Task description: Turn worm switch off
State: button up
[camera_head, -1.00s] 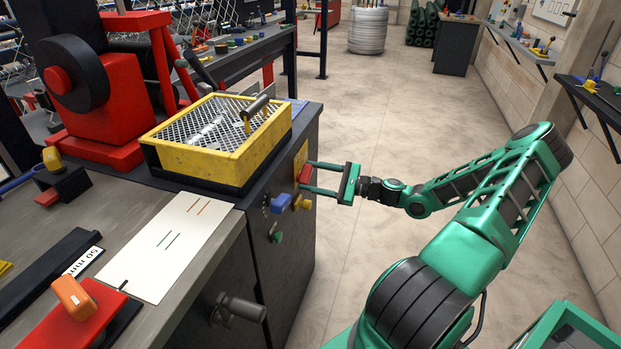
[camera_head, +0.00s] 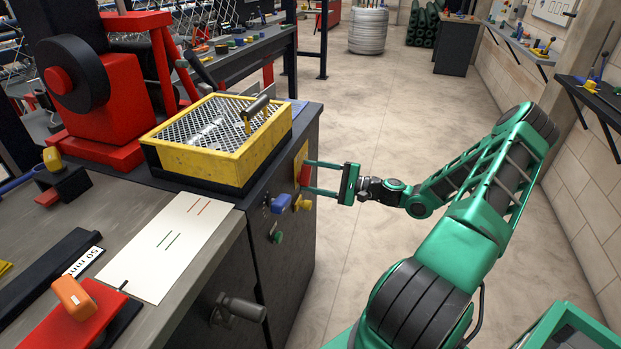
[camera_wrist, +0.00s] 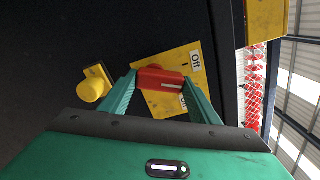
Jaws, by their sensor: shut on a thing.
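The worm switch is a red knob (camera_head: 304,176) on a yellow plate (camera_head: 301,155) on the cabinet's side face. In the wrist view the red knob (camera_wrist: 158,77) lies between the two green fingers, with a white mark near its right end. The yellow plate (camera_wrist: 165,103) bears an "Off" label (camera_wrist: 195,60) at its upper right; a second label lower down is mostly hidden by the right finger. My gripper (camera_head: 307,176) is shut on the red knob, one finger at each end in the wrist view (camera_wrist: 163,88).
Below the switch are a blue knob (camera_head: 279,203), a yellow knob (camera_head: 303,203) and a green knob (camera_head: 275,237). A dark crank handle (camera_head: 240,308) sticks out lower down. A yellow mesh-topped box (camera_head: 207,158) stands on the cabinet. The floor (camera_head: 360,110) behind my arm is clear.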

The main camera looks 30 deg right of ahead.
jog(key=n, duration=0.5)
jog(key=shift+s+a, duration=0.15)
jog(key=shift+a, duration=0.05)
jog(key=shift+f+n, duration=0.1)
jog(key=shift+n, duration=0.2)
jog(key=o, duration=1)
jog(key=shift+o, duration=0.2)
jog(key=v, duration=1)
jog(key=shift+s+d, duration=0.25)
